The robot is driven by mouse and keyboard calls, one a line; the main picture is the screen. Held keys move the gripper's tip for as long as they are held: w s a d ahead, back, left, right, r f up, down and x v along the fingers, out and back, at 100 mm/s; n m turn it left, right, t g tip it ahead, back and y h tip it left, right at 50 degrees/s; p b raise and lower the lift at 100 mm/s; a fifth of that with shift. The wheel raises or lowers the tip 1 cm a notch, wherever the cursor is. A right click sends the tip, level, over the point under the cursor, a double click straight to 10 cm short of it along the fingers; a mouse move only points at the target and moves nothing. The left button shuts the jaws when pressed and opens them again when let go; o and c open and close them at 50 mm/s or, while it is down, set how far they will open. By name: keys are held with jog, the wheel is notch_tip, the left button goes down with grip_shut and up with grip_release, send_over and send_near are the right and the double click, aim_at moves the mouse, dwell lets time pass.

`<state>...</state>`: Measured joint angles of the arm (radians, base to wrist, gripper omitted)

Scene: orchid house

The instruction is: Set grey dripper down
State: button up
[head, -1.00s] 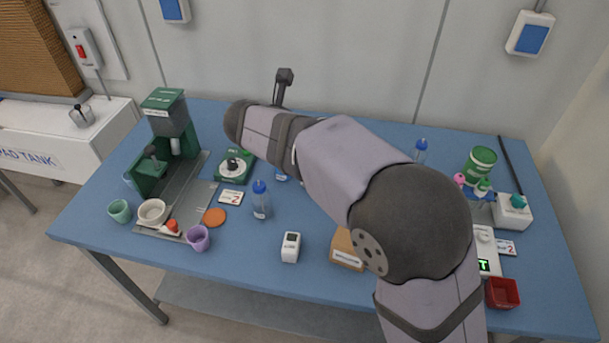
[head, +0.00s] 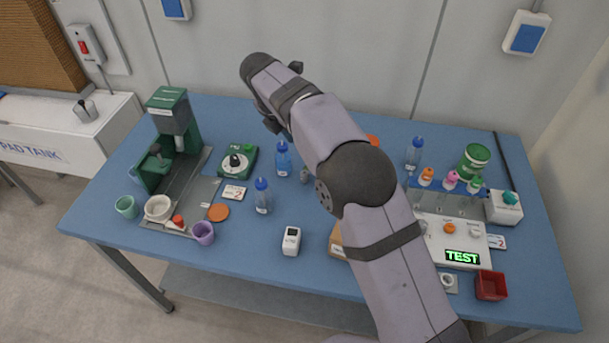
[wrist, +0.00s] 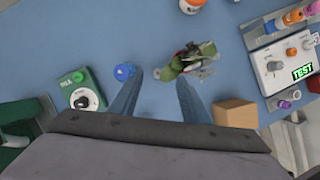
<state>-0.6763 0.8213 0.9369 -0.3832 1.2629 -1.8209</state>
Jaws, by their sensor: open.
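My gripper (wrist: 158,98) is open, with nothing between its fingers, above the blue table (wrist: 150,25). In the head view my arm hides most of it. A small grey piece, which looks like the grey dripper (wrist: 275,66), sits on the white test unit (wrist: 272,83), well to the right of my gripper in the wrist view. It also shows in the head view (head: 420,227), beside my arm. Orange (head: 450,228) and whitish (head: 474,232) pieces sit on the same unit, whose green display reads TEST.
Below my gripper are a blue-capped bottle (wrist: 124,72), a green leafy clump (wrist: 188,60) and a cardboard box (wrist: 236,113). A green dial device (head: 237,162) stands left. Coloured bottles (head: 451,181) stand behind the test unit. A red bin (head: 490,286) is front right.

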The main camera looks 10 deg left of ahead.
jog(key=shift+s+a+f+p+x, duration=0.25)
jog(key=shift+s+p+x, duration=0.2)
jog(key=shift+x, duration=2.1)
jog(key=shift+s+a+f+p+x, duration=0.2)
jog(key=shift+s+p+x, duration=0.25)
jog(key=shift+x, duration=2.05)
jog(key=shift+s+a+f+p+x, duration=0.15)
jog(key=shift+s+a+p+x, duration=0.3)
jog(key=shift+x, duration=2.1)
jog(key=shift+w+d, duration=0.1)
jog(key=shift+d, duration=0.05)
grip_shut()
